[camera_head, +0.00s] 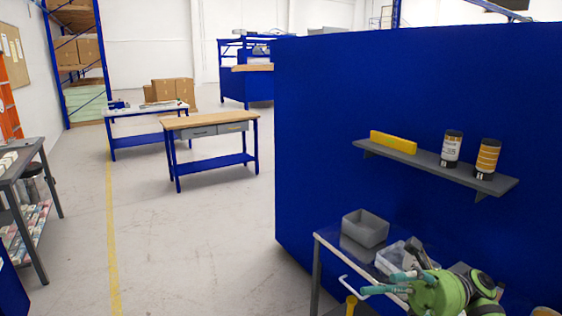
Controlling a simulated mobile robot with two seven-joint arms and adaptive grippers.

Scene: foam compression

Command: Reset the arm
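The task names no object.
A grey bin (365,229) and a clear tray stand on a bench (330,243) against a blue panel (400,90). A shelf (435,163) holds two cans and a yellow block. A wooden-topped workbench (210,121) stands farther back. Open floor (190,240) lies left of the panel.

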